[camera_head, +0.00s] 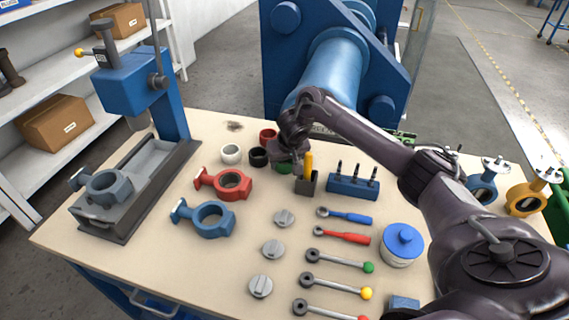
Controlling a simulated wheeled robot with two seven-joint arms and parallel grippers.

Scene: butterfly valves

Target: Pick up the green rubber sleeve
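The green rubber sleeve (284,168) stands on the table at the back middle, and only its lower part shows under my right gripper. My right gripper (287,157) is directly over the sleeve, pointing down; its fingers are small and dark, and I cannot tell whether they are open or shut on it. A black sleeve (258,157), a white sleeve (231,153) and a red sleeve (268,137) stand close by on the left and behind. My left gripper is not in view.
A dark holder (307,184) with a yellow-handled tool and a blue block (353,187) with upright black tools stand right of the sleeve. Red (232,183) and blue (208,217) valve bodies lie left. A blue press (135,85) stands far left. Levers and discs fill the front.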

